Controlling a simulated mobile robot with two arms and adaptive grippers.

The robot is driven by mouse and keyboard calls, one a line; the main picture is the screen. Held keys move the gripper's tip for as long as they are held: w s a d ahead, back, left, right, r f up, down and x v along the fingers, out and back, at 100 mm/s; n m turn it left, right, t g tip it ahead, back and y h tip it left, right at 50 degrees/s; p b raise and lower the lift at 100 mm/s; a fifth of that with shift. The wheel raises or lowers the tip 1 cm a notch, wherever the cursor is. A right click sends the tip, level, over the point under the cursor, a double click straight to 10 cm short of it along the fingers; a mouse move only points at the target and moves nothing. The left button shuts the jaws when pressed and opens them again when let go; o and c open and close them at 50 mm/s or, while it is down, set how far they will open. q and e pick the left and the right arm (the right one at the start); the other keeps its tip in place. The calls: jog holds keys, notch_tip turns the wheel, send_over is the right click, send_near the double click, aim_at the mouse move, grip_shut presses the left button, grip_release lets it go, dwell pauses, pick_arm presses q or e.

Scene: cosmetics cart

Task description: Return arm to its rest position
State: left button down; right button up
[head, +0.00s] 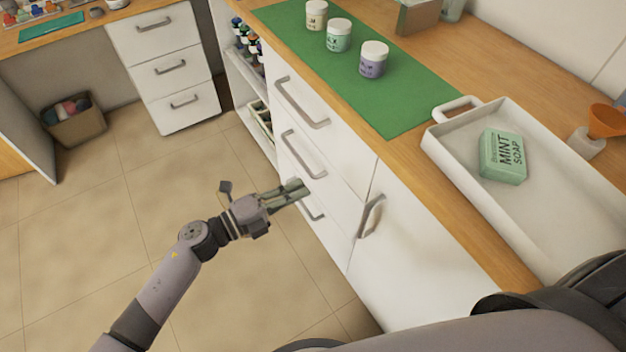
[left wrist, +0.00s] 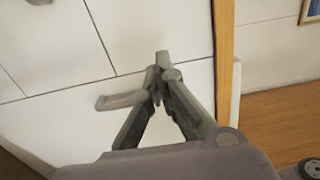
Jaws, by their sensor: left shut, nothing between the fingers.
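My left gripper (head: 295,191) is shut and empty. In the head view it hangs in front of the white drawer fronts, below the level of the countertop. Its fingertips come together in the left wrist view (left wrist: 161,60), with white cabinet fronts (left wrist: 60,55) and a grey handle (left wrist: 120,100) behind them. I cannot tell from these views how far the fingers are from the drawers. My right gripper is not in view; a large grey arm part of mine fills the bottom right of the head view.
A white tray (head: 480,205) with a mint soap (head: 503,156) stands on the wooden counter. Jars, including a purple one (head: 373,60), stand on a green mat (head: 400,112). Drawer handles (head: 302,103) stick out near my left gripper. The tiled floor (head: 90,215) at left is clear.

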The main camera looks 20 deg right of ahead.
pick_arm(q)
jog(key=shift+a, duration=0.35)
